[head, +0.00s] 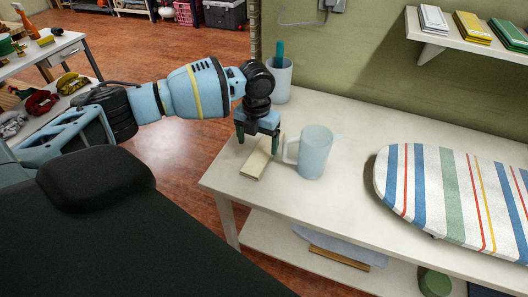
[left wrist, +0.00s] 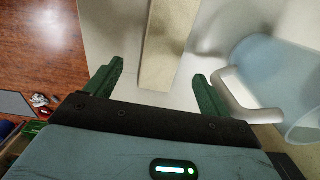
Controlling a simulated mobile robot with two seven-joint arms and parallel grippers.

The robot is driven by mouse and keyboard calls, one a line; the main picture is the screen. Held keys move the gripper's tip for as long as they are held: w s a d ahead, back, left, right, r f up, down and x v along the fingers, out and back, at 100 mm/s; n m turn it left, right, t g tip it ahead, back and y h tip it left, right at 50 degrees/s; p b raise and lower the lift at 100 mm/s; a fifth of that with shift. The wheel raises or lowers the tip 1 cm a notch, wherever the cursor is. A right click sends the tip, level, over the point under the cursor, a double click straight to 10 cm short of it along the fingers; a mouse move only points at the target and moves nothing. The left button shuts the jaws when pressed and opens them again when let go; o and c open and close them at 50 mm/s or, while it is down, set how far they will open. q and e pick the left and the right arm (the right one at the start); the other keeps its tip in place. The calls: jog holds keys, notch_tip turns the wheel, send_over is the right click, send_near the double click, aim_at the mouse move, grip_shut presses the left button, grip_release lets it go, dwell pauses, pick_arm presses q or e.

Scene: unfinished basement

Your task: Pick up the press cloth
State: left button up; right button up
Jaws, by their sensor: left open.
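A narrow beige folded piece (head: 256,165), which looks like the press cloth, lies flat on the white table (head: 224,183) near its left end. My left gripper (head: 259,143) is open and points down just above it. In the left wrist view the beige strip (left wrist: 170,50) lies between the two spread green fingers (left wrist: 155,83), with a gap on each side. Nothing is held. I cannot make out how high the fingertips are above the table. My right gripper is not in view.
A translucent blue jug (head: 315,153) stands close right of the gripper, its handle towards the right finger. A cup with a teal tool (head: 281,78) stands behind. A striped ironing board (head: 450,195) is on the right. The lower shelf (head: 275,235) holds cloth.

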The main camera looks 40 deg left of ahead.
aim_at(260, 157)
pick_arm(q)
jog(key=shift+f, duration=0.2)
jog(key=shift+w+d+f, duration=0.1)
jog(key=shift+f, duration=1.1)
jog(key=shift+w+f, duration=0.1)
jog(key=shift+f, duration=1.05)
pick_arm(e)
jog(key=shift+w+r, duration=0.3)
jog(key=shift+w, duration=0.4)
pick_arm(q)
jog(key=shift+c, duration=0.3)
jog(key=c, duration=1)
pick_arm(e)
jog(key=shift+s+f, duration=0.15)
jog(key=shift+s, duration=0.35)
pick_arm(q)
notch_tip(260, 157, up, 10)
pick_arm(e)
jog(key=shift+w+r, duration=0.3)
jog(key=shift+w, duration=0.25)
